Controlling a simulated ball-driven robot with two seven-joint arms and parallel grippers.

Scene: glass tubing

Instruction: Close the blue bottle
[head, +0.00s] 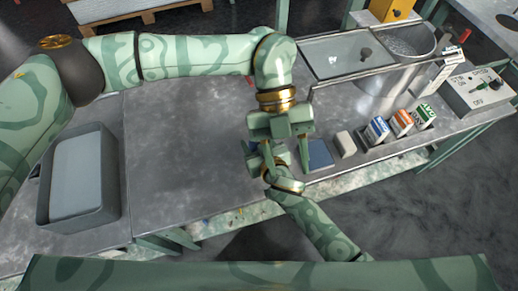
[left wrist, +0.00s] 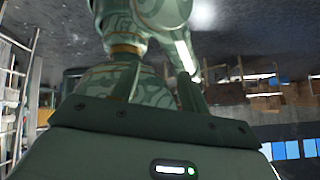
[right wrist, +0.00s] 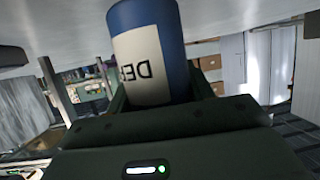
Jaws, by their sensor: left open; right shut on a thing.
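The blue bottle (right wrist: 148,50), with a cream label and dark letters, is between the fingers of my right gripper in the right wrist view. My right gripper (head: 272,172) is shut on it, low in front of the bench's near edge area. In the head view the bottle is mostly hidden by the grippers. My left gripper (head: 279,142) is open, pointing down just above the right gripper and the bottle. Whether it touches the bottle cannot be told. The bottle's top and any cap are hidden.
A dark blue pad (head: 319,156) and a pale block (head: 345,144) lie right of the grippers. Blue, orange and green labelled packs (head: 402,123) stand further right, near a control box (head: 478,91). A grey tub (head: 110,180) is at left. The bench's middle (head: 190,150) is clear.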

